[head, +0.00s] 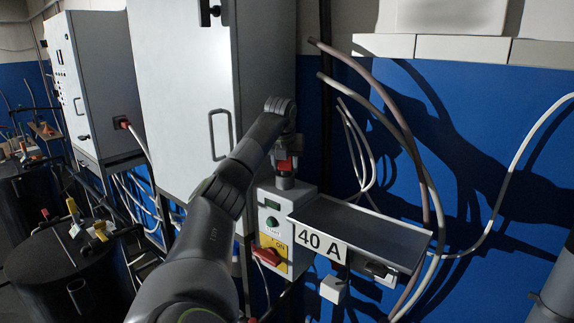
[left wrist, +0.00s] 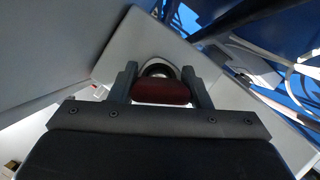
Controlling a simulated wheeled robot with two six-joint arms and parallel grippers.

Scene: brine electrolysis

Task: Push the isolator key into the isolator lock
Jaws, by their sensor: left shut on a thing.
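My left gripper (head: 286,162) is shut on the red isolator key (head: 285,166), just above the top of a small grey control box (head: 262,206). In the left wrist view the dark red key (left wrist: 160,93) sits between the two fingers. Just beyond it is a round, light-rimmed fitting with a dark centre, which looks like the isolator lock (left wrist: 159,69). The key partly covers it, and I cannot tell whether the key touches or enters it. My right gripper is not in view.
The box front has a green button (head: 272,222) and a red rotary switch (head: 266,256) on a yellow plate. A grey shelf labelled 40 A (head: 365,232) juts out at right. A tall grey cabinet (head: 190,100) stands left of the gripper. Cables hang on the blue wall.

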